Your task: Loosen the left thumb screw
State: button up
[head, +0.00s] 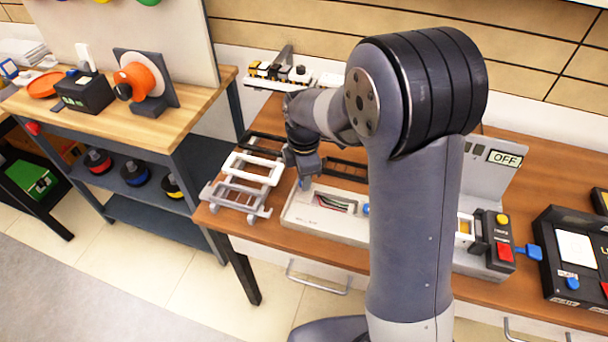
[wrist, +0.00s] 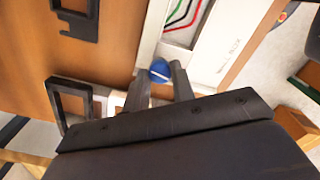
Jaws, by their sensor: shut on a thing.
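The left thumb screw (wrist: 160,71) is a blue knob at the end of a pale wall box (wrist: 222,60). In the wrist view my gripper (wrist: 160,82) has its two dark fingers on either side of the knob, closed on it. In the head view the left thumb screw (head: 305,184) shows just under my gripper (head: 304,174), at the left end of the wall box (head: 318,224). Colored wires lie in the box's open recess. A second blue screw (head: 366,209) is partly hidden by my arm.
A grey and white rack (head: 236,195) stands close left of the box. A dark frame (head: 346,168) lies behind it. Right of my arm are a panel reading OFF (head: 503,158), a unit with red and yellow buttons (head: 497,240) and a black case (head: 572,262).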

jog(key=shift+n, duration=1.1)
jog(key=o, duration=1)
jog(key=shift+r, duration=0.1)
notch_tip(320, 180, up, 11)
jog(key=shift+f, duration=0.2)
